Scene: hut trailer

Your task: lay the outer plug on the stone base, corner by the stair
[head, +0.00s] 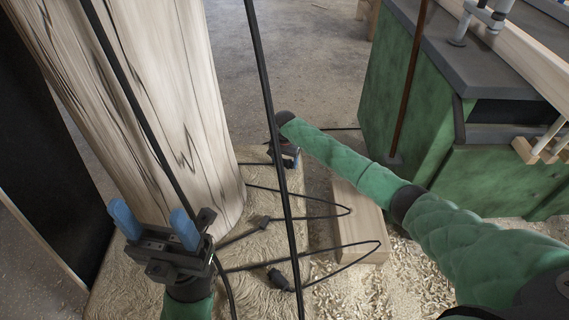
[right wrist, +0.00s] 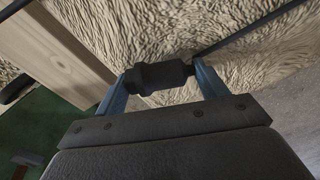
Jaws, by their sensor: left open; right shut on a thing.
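My right gripper (head: 290,160) is shut on a black plug, with a blue finger at each end of it in the right wrist view (right wrist: 158,77). A black cable runs off from the plug. The gripper is over the pale, rough stone base (head: 245,270), near the wooden stair (head: 358,215); I cannot tell whether the plug touches the stone. My left gripper (head: 154,222) is open and empty in front of the wooden post.
A thick wooden post (head: 165,100) stands on the base at left. Black cables (head: 263,80) hang across the view. A green cabinet (head: 400,100) with a grey top stands at right, with a brown rod before it. Wood shavings (head: 345,285) cover the ground by the stair.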

